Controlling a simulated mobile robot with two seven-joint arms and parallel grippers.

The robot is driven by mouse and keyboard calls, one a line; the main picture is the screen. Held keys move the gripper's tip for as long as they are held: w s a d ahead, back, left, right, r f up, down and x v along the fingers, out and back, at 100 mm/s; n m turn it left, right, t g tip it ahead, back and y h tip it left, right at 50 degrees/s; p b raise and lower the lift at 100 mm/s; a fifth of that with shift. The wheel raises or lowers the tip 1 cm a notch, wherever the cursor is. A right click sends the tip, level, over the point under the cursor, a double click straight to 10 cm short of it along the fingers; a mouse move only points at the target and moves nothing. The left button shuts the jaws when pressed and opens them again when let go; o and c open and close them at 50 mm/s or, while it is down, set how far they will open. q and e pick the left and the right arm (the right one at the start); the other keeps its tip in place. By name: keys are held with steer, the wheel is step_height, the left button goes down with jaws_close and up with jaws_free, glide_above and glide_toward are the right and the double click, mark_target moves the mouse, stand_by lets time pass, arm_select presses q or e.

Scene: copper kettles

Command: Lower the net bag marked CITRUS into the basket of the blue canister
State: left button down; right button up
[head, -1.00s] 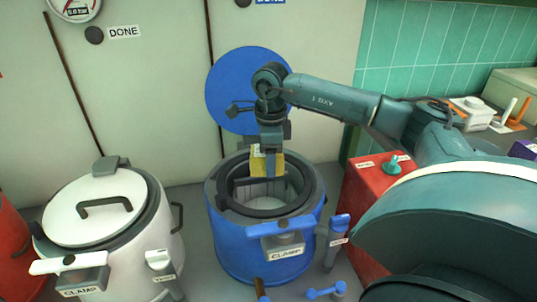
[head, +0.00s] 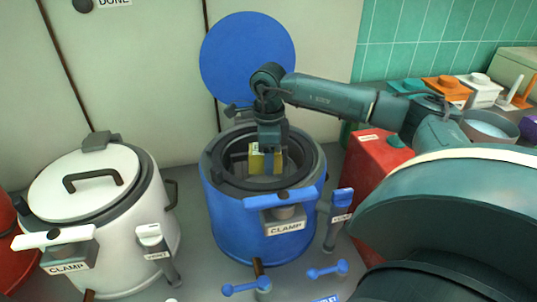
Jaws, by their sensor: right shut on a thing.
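The blue canister (head: 240,227) stands at the middle with its round blue lid (head: 247,55) swung up behind it. Its mouth is open with a dark rim (head: 225,180). My right gripper (head: 267,165) points down into the mouth and is shut on a yellow bag (head: 257,162), which hangs at the opening. Any marking on the bag is too small to read. The basket cannot be told apart clearly inside the canister. My left gripper is not in view.
A white canister (head: 85,190) with its lid shut stands at left. A blue clamp bar (head: 285,198) crosses the canister's front and a vent post (head: 338,212) stands at its right. A red box (head: 372,170) is close at right. Blue valve handles (head: 327,270) sit in front.

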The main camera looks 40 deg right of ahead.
steer(key=o, duration=1.1)
step_height(320, 180, up, 13)
steer(key=shift+r+p, duration=0.15)
steer(key=shift+p, duration=0.25)
